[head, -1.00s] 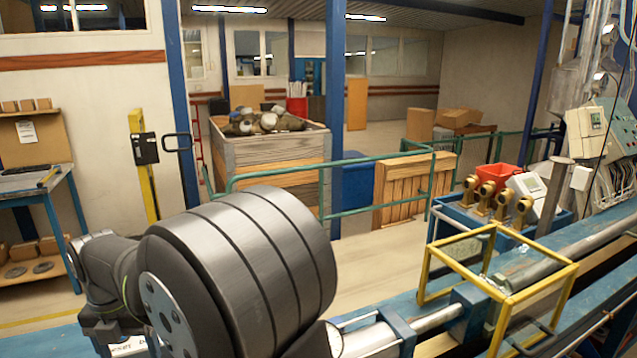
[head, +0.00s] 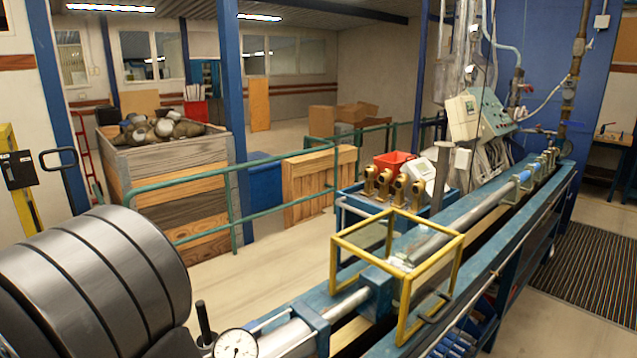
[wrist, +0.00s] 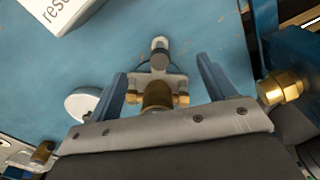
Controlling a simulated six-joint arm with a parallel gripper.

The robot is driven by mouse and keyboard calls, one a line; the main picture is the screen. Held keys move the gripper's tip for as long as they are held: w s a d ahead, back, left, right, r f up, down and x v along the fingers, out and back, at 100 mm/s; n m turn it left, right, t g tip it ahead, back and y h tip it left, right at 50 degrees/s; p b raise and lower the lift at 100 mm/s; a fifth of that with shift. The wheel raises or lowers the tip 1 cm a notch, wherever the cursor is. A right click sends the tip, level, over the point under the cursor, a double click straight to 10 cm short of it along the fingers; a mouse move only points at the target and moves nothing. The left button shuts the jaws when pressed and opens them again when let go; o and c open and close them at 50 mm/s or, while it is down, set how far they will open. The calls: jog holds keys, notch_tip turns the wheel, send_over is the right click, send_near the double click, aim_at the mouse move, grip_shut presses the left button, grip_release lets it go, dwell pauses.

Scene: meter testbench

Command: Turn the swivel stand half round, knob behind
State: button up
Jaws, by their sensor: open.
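My gripper (wrist: 162,70) is open in the wrist view. Its two blue-grey fingers stand apart over the blue bench top. Between them is a brass fitting (wrist: 157,95) with short side stubs. A dark round knob-like part (wrist: 158,60) and a pale rounded tip lie just beyond it. I see no finger closed on it, and contact is unclear. In the head view, a dial gauge (head: 236,345) and a black upright handle (head: 203,322) show beside my arm. I cannot tell for sure which part is the swivel stand. My gripper is out of the head view.
A white disc (wrist: 83,103) lies left of the fingers, and a brass hex fitting (wrist: 282,87) is at the right. A white labelled box (wrist: 60,12) is near the top.

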jog(key=shift+f, duration=0.45)
jog(key=shift+f, duration=0.7)
jog(key=c, duration=0.4)
jog(key=shift+c, duration=0.2)
